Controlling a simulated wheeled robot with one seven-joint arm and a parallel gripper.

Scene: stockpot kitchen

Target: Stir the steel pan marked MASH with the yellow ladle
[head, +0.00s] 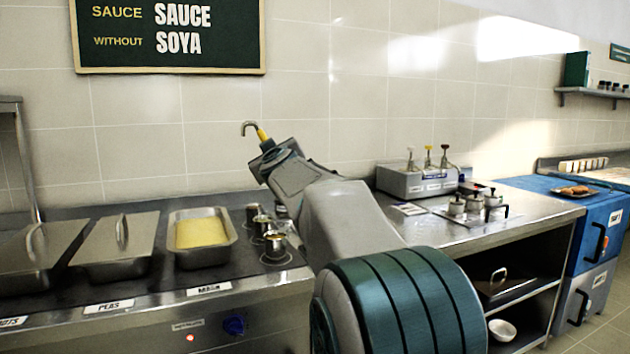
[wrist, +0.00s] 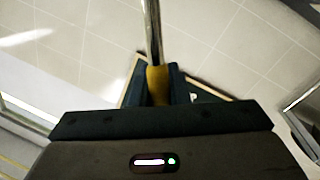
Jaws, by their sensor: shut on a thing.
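The steel pan marked MASH (head: 201,260) stands open on the hot counter at left, filled with yellow mash (head: 202,232). Its label (head: 209,288) is on the counter front below it. My gripper (head: 266,146) is up in front of the tiled wall, to the right of and above the pan. It is shut on the yellow handle of the ladle (head: 262,134). The ladle's hooked metal end sticks up above the gripper. In the wrist view, the yellow handle (wrist: 158,85) sits between the fingers and its metal shaft runs upward. The ladle's bowl is not visible.
Lidded pans stand left of the mash, one marked PEAS (head: 117,246). Small steel pots (head: 274,245) stand right of it, partly beside my arm. A pump dispenser (head: 424,180) and lidded jars (head: 457,206) stand on the right counter. A menu board (head: 168,36) hangs above.

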